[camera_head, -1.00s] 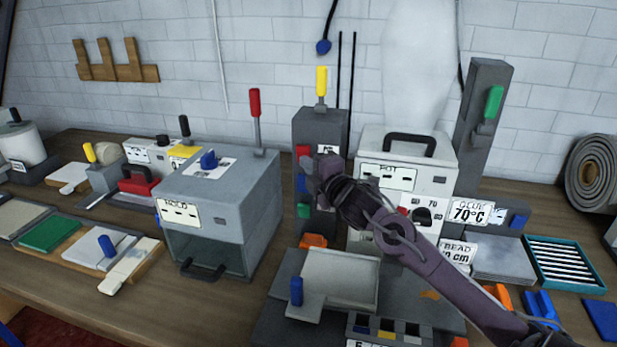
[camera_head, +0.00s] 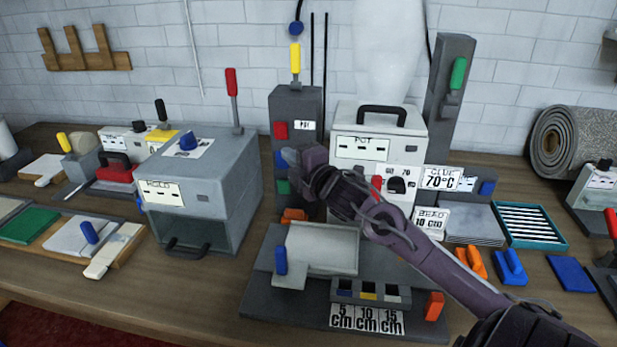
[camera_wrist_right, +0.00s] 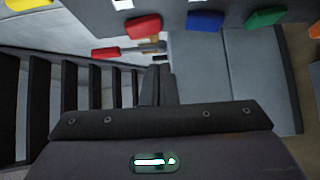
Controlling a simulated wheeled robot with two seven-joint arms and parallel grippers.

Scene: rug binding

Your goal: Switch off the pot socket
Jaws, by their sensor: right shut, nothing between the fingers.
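The pot socket is a dark grey upright box (camera_head: 300,103) with a POT label (camera_head: 305,125) and a yellow-handled lever (camera_head: 295,60) standing up on top. Its front carries a red block (camera_head: 281,130), a blue one (camera_head: 280,159) and a green one (camera_head: 283,187). My right gripper (camera_head: 292,157) is shut and empty in front of this box, overlapping the blue block; I cannot tell whether it touches. In the right wrist view the gripper (camera_wrist_right: 157,82) is shut, with the red (camera_wrist_right: 143,27), blue (camera_wrist_right: 205,20) and green (camera_wrist_right: 266,18) blocks beyond it. My left gripper is out of view.
The grey HOLD box (camera_head: 215,190) with a red lever stands at left. A white POT unit (camera_head: 400,150) stands right, beside a tall grey post (camera_head: 452,90) with a green lever. A grey tray (camera_head: 325,250) lies below my right arm.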

